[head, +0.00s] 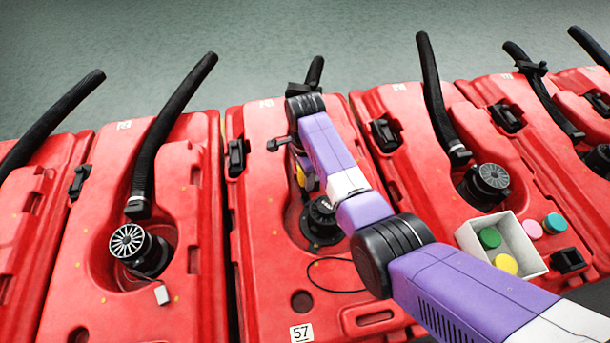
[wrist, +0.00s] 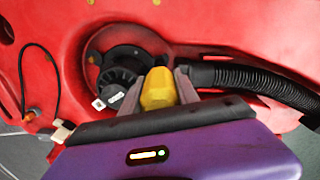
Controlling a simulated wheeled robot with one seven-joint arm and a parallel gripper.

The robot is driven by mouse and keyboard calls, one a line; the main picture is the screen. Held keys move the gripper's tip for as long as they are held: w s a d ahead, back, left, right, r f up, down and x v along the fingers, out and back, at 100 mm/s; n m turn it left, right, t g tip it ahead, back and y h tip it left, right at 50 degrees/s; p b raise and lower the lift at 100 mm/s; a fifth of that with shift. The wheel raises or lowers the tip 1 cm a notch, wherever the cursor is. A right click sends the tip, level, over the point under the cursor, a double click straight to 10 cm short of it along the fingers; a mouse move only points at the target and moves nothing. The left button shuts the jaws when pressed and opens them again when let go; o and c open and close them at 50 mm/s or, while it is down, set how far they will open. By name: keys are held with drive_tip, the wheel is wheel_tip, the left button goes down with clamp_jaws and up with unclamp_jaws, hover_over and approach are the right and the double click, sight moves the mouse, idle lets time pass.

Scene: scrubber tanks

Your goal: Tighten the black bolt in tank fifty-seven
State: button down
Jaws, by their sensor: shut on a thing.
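Tank fifty-seven is the red tank with the "57" label (head: 301,333) in the middle of the head view. A black round motor (head: 321,222) sits in its recess, and it also shows in the wrist view (wrist: 113,80). My gripper (wrist: 159,84) is shut on a yellow block-like thing (wrist: 157,90), held in front of the recess in the wrist view. In the head view a bit of yellow (head: 301,177) shows beside my arm, above the motor. I cannot pick out the black bolt; my gripper and the held thing cover part of the recess.
A black ribbed hose (wrist: 255,78) lies right of my gripper in the wrist view. A thin black cable (head: 322,262) loops beside the motor. A white box (head: 535,264) with coloured round pieces stands on the tank to the right. Neighbouring red tanks (head: 110,190) stand close on both sides.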

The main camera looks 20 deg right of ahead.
drive_tip(key=shift+f, duration=1.2)
idle(2.5)
drive_tip(key=shift+r, duration=0.1)
wheel_tip(320, 180, up, 5)
drive_tip(key=p, duration=0.5)
drive_tip(key=shift+r, duration=0.1)
